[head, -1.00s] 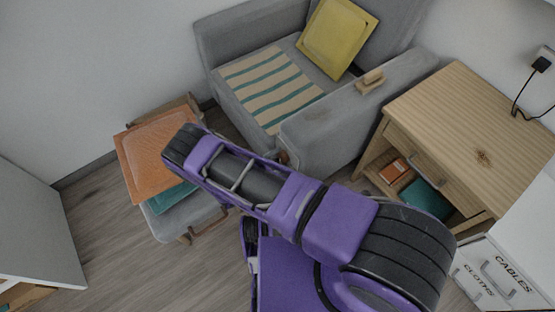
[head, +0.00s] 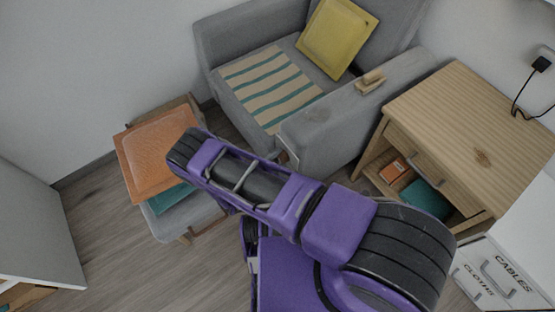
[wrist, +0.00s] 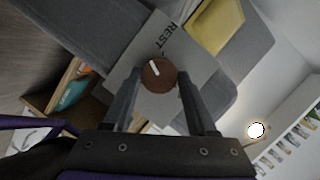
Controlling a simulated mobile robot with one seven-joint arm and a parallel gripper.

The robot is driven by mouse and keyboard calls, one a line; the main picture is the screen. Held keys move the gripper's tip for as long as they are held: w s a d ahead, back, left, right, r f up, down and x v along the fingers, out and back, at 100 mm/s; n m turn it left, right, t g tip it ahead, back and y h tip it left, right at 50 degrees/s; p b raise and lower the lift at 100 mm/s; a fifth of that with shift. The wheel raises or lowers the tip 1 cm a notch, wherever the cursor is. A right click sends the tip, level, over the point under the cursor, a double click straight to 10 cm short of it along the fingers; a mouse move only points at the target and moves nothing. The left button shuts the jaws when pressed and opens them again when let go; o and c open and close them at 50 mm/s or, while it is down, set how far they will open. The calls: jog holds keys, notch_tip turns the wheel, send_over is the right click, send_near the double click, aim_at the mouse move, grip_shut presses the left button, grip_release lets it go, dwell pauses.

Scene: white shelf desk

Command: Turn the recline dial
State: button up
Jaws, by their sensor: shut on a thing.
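The recline dial (wrist: 158,75) is a round brown knob with a white pointer mark. It sits on a grey plate (wrist: 190,52) on the side of the grey armchair (head: 330,140). The word REST is printed on the plate, with a small tick near it. The white mark points up and slightly left in the wrist view, a little left of the tick. My gripper (wrist: 160,78) has one finger on each side of the dial and is shut on it. In the head view my arm hides the gripper and the dial.
A wooden side table (head: 480,130) with an open shelf stands right of the armchair. A footstool (head: 185,222) with an orange cushion (head: 160,152) stands at the left. A white drawer unit (head: 497,275) is at the lower right. Floor shows at the lower left.

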jog(key=m+t, duration=0.1)
jog(key=m, duration=0.2)
jog(key=shift+s+f, duration=0.1)
jog(key=shift+f, duration=0.05)
jog(key=shift+f+m+t, duration=0.1)
jog(key=shift+m+t, duration=0.7)
jog(key=shift+m, duration=0.7)
jog(key=o, duration=1.4)
jog(key=shift+c, duration=0.2)
